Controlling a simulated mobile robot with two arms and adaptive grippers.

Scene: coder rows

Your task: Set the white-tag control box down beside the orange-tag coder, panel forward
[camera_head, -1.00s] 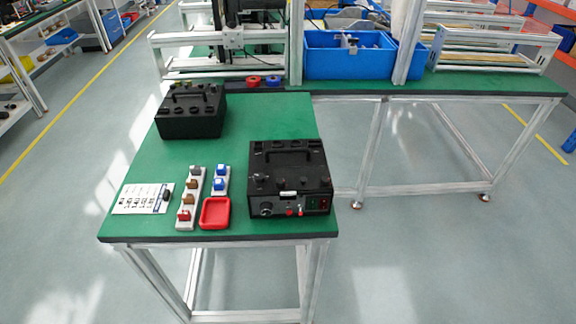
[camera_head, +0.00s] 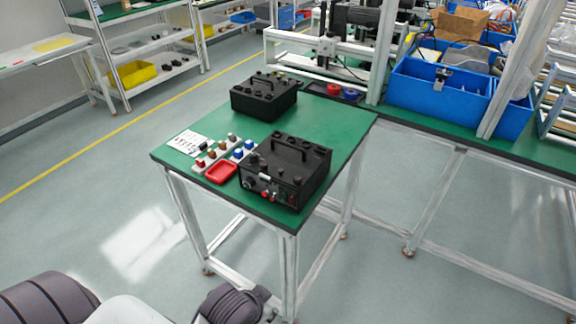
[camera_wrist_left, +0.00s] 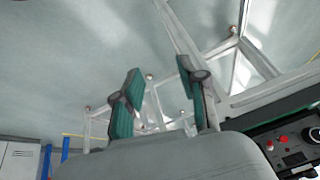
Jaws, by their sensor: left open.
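A black control box (camera_head: 286,172) with a top handle stands upright at the near right corner of the green table (camera_head: 318,117). A small white tag shows at its front top edge, above a panel with red knobs. A second black box (camera_head: 264,97) with a handle stands farther back; no orange tag is readable on it. In the left wrist view my left gripper (camera_wrist_left: 160,68) is open and empty, its teal-padded fingers apart, left of a dark panel (camera_wrist_left: 290,145) with red buttons at the right edge. My right gripper is not in view.
A red tray (camera_head: 221,172), blocks with brown, red and blue knobs (camera_head: 215,152) and a printed card (camera_head: 188,142) lie left of the near box. Red and blue rings (camera_head: 343,91) lie at the back. Blue bins (camera_head: 440,90) stand on the rear bench. The table's middle is clear.

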